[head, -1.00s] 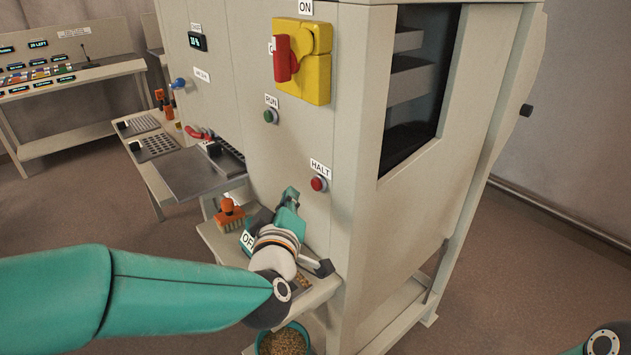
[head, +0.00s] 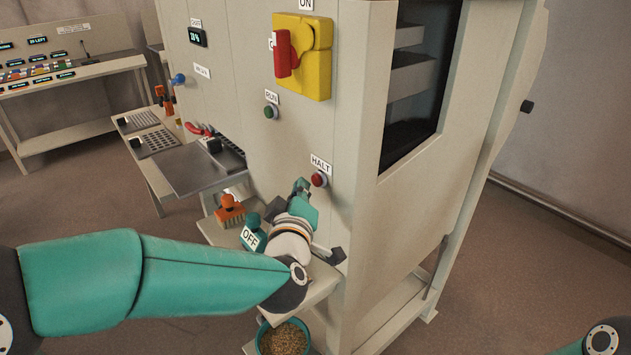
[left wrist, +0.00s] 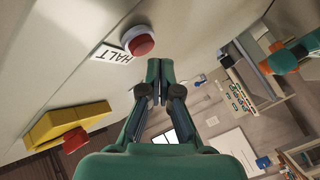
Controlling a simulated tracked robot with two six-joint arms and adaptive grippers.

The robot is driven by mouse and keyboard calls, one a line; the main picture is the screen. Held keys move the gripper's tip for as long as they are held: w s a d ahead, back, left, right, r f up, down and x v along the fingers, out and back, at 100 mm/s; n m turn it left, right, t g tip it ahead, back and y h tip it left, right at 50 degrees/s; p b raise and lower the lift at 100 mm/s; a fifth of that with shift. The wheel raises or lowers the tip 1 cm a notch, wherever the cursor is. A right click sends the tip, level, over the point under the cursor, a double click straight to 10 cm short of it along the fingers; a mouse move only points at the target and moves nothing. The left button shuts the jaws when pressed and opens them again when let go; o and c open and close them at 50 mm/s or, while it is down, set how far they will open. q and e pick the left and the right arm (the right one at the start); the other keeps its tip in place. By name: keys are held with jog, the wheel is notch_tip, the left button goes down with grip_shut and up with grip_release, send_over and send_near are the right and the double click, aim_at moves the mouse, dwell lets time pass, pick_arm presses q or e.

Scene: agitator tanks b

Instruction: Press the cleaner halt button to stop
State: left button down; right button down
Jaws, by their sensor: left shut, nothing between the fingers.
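The red HALT button (head: 319,179) sits on the front panel of the beige cleaner cabinet (head: 345,110), under its HALT label (head: 321,163). In the left wrist view the red button (left wrist: 142,45) shows in its pale collar just beyond and left of my fingertips. My left gripper (head: 301,186) is shut and empty, its tip just left of and slightly below the button in the head view. In the left wrist view the closed fingers (left wrist: 160,68) point toward the panel near the button. I cannot tell whether they touch it. My right gripper is not in view.
A green RUN button (head: 271,112) and a red-and-yellow switch (head: 303,58) are above on the same panel. A bowl of grain (head: 284,338) stands below.

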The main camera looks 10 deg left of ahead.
pick_arm(q)
jog(key=shift+d, duration=0.1)
dwell(0.7)
jog(key=shift+w+d, duration=0.15)
jog(key=shift+w, duration=0.15)
jog(key=shift+w+d, duration=0.3)
jog(key=shift+w, duration=0.05)
dwell(0.9)
dwell(0.3)
jog(key=shift+s+a+b, duration=0.5)
jog(key=shift+s+a, duration=0.05)
jog(key=shift+s, duration=0.15)
jog(key=s+a, duration=0.1)
jog(key=s, duration=0.1)
jog(key=s+a+b, duration=0.1)
jog(key=s+a, duration=0.1)
jog(key=shift+b, duration=0.3)
